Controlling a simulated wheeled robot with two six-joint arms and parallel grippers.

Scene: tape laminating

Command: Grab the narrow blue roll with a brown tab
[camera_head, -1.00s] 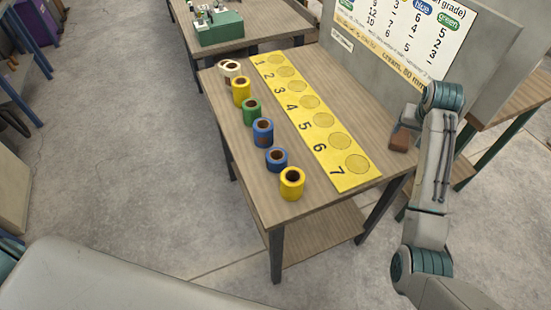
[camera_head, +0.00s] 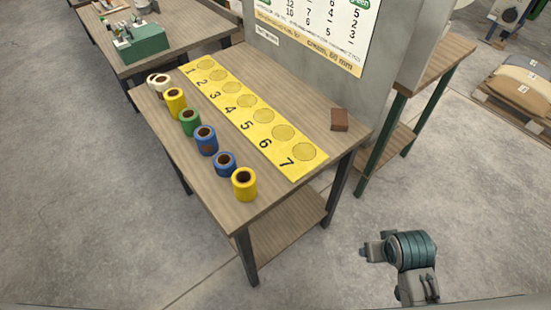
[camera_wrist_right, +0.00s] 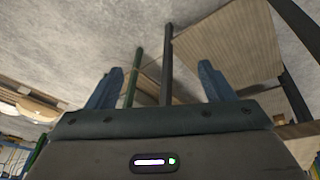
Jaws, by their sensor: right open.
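Two blue rolls stand in the row on the table. The shorter, narrow one (camera_head: 225,163) is between the taller blue roll (camera_head: 206,140) and the front yellow roll (camera_head: 244,185). I cannot make out a brown tab on the narrow roll; a small brownish mark shows on the taller blue roll. My right gripper (camera_wrist_right: 160,85) is open and empty, its two fingers apart at left and right in the right wrist view. In the head view the right wrist is at lower right, off the table and apart from the rolls. My left gripper is not in view.
The wooden table (camera_head: 215,203) also holds a green roll (camera_head: 189,122), a yellow roll (camera_head: 174,103), cream rolls (camera_head: 160,81), a yellow numbered strip (camera_head: 252,117) and a brown block (camera_head: 340,119). A grey panel with a chart (camera_head: 315,28) rises behind. Floor in front is clear.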

